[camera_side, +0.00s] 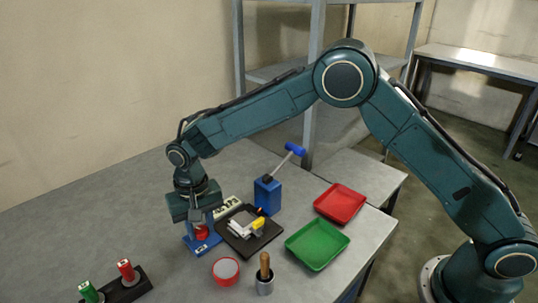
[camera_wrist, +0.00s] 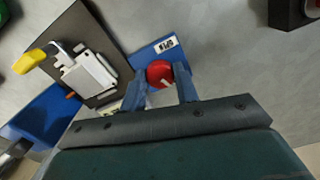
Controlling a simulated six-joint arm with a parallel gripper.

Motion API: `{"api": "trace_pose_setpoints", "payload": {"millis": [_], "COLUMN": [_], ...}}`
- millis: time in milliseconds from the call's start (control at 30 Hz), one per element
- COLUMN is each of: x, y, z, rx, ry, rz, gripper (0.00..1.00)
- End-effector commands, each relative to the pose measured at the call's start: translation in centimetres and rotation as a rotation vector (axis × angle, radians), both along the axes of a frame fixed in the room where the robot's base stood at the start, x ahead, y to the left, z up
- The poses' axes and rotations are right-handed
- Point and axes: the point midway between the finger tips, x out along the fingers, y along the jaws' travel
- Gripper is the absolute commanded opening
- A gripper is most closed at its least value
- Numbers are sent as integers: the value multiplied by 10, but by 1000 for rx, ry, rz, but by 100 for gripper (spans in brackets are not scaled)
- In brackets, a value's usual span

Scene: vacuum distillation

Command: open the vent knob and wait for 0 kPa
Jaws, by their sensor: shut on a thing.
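A red round knob (camera_side: 202,233) sits on a blue base (camera_side: 193,245) on the grey table. In the wrist view the knob (camera_wrist: 159,72) shows a pale mark on its face. My gripper (camera_wrist: 160,80) points down over it, with one finger on each side, shut on the knob. In the side view my gripper (camera_side: 201,222) partly covers the knob. The blue base (camera_wrist: 148,55) carries a small white label with dark characters (camera_wrist: 166,46). A pale panel with dark characters (camera_side: 228,206) stands behind; I cannot read a pressure value from it.
Close right is a dark plate (camera_side: 262,243) with a yellow-handled clamp (camera_side: 240,229).

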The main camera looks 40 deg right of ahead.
Motion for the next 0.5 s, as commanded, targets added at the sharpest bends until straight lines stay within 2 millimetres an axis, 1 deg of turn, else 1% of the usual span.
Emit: {"api": "trace_pose_setpoints", "payload": {"millis": [500], "x": [1], "y": [-1], "z": [1], "rx": [1], "ry": [-3], "rz": [486], "gripper": [8]}}
